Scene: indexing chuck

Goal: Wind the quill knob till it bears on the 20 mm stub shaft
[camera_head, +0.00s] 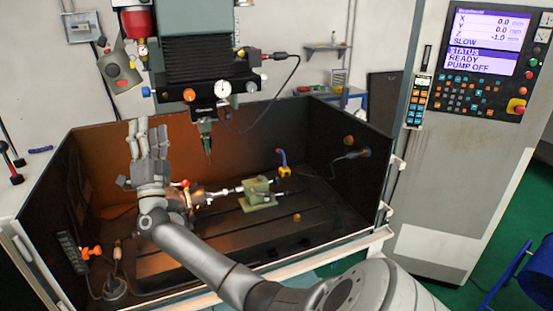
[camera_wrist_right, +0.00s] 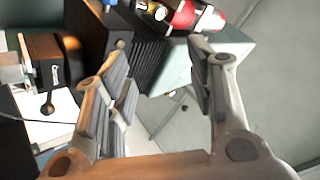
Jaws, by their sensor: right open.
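My right gripper (camera_head: 148,128) is raised over the left part of the machine tank, fingers pointing up, open and empty. In the wrist view the open fingers (camera_wrist_right: 165,75) have nothing between them. The chuck (camera_head: 184,196) sits behind and beside my right wrist, partly hidden by it. The metal stub shaft (camera_head: 216,192) points right from the chuck toward the green tailstock (camera_head: 258,195). The tailstock's thin quill (camera_head: 238,189) points at the shaft; whether they touch is too small to tell. The quill knob is not clearly distinguishable. My left gripper is not in view.
The machine head (camera_head: 195,60) with its probe (camera_head: 208,142) hangs above the table. Dark tank walls (camera_head: 340,165) enclose the slotted table (camera_head: 300,228). A blue and yellow fitting (camera_head: 283,162) stands behind the tailstock. The control panel (camera_head: 483,55) is at right.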

